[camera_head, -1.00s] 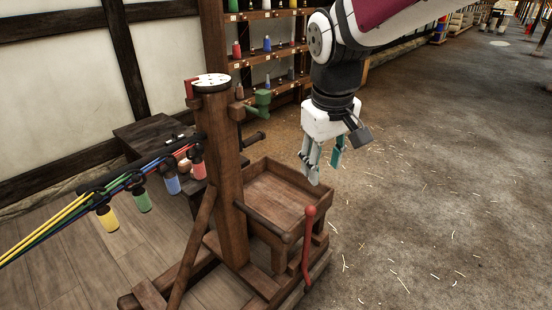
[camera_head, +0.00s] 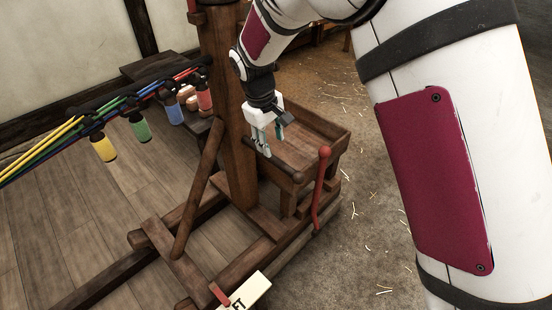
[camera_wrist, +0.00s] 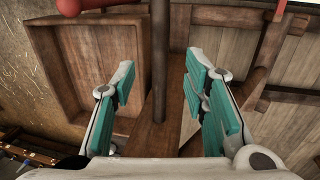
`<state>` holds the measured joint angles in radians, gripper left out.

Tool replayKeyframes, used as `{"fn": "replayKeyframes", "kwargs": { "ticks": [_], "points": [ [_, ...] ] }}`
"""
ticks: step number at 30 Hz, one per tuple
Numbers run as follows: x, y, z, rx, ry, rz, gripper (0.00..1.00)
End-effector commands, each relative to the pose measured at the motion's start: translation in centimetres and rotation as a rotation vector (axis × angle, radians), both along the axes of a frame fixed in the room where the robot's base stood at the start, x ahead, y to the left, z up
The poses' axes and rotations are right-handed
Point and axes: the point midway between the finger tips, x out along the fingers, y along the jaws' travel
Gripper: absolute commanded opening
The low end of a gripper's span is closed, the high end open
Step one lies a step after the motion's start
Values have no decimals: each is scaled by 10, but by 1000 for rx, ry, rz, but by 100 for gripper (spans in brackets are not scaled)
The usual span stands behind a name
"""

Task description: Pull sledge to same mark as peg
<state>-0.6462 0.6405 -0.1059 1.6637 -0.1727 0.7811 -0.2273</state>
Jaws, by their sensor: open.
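The sledge (camera_head: 262,220) is a wooden frame with a thick upright post (camera_head: 237,160). A dark handle bar (camera_head: 285,170) juts from the post. My gripper (camera_head: 267,148) is open with its teal-padded fingers at this bar, beside the post. In the wrist view the bar (camera_wrist: 159,70) runs between the two open fingers; I cannot tell whether they touch it. A small red peg (camera_head: 219,294) stands at the bottom edge, beside a white label (camera_head: 247,292) ending in "FT". The rest of the label is cut off.
A shallow wooden tray (camera_head: 327,131) and a red lever (camera_head: 321,185) sit on the sledge's right. Coloured strands (camera_head: 60,143) with hanging bobbins (camera_head: 140,126) run left from the post. Plank floor (camera_head: 60,230) lies left; straw-strewn ground is right.

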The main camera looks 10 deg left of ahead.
Motion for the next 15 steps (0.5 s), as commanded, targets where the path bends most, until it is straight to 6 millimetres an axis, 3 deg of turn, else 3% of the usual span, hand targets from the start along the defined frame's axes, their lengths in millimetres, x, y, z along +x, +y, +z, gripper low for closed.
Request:
{"fn": "replayKeyframes", "kwargs": {
  "ticks": [6,15],
  "points": [
    [7,-6,-45,-2,2,-2,41],
    [13,-10,-80,-1,0,-1,41]
  ]
}}
